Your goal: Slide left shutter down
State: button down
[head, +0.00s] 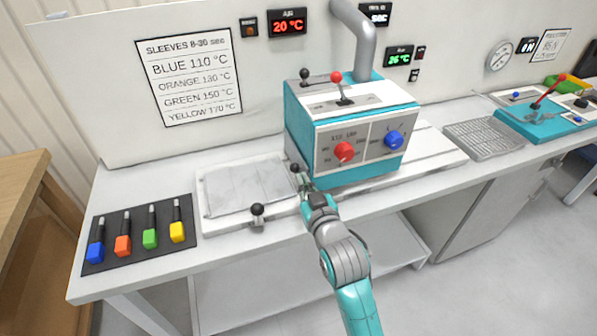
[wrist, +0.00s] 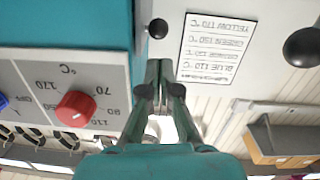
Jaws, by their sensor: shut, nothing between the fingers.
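The teal heating machine (head: 296,120) stands mid-bench. A black ball knob (head: 295,167) shows low at its left side, and it also appears just past my fingertips in the wrist view (wrist: 158,28). I cannot make out the left shutter panel itself. My gripper (head: 303,183) is shut and empty, by the machine's lower left front corner close to that knob. In the wrist view my gripper (wrist: 160,66) points towards the knob with a small gap in the picture; whether they touch is unclear.
A flat tray (head: 214,209) with another black ball knob (head: 257,208) lies left of the machine. A black mat (head: 100,264) holds several coloured tools further left. The red dial (head: 344,152) is on the machine's front.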

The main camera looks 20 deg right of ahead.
jog(key=s, duration=0.6)
jog(key=shift+s+r, duration=0.15)
jog(key=shift+r, duration=0.2)
jog(key=shift+a, duration=0.1)
jog(key=s+f+g, duration=0.1)
jog(key=s+f, duration=0.5)
jog(key=s, duration=0.3)
jog(key=s+f, duration=0.6)
jog(key=s, duration=0.3)
jog(key=s+m+g, duration=0.1)
jog(key=s, duration=2)
jog(key=shift+s+y, duration=0.3)
